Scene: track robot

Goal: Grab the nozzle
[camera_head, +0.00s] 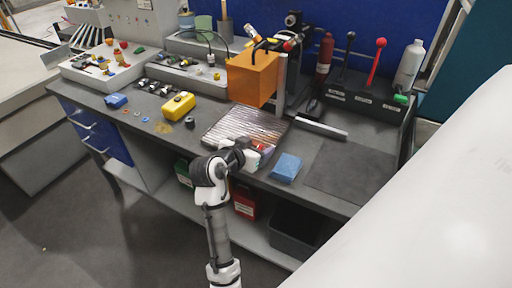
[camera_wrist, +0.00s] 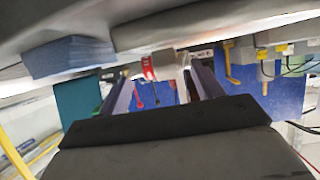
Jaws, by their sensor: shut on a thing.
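My gripper (camera_head: 257,154) is at the front edge of the ribbed metal tray (camera_head: 228,125) on the workbench. In the wrist view my gripper (camera_wrist: 163,82) shows two dark fingers with a pale piece (camera_wrist: 174,70) between them. I take this piece to be the nozzle, held by the fingers. Its shape is blurred and partly hidden. In the head view my own wrist hides most of what is held. A reddish patch shows beside the fingertips, but I cannot tell whether it is part of the held piece.
A blue block (camera_head: 286,167) lies close to the right of my gripper. An orange box (camera_head: 252,78) stands behind the tray. A yellow case (camera_head: 179,105) and small parts lie to the left. A dark mat (camera_head: 350,172) to the right is clear. Levers (camera_head: 376,62) stand at the back right.

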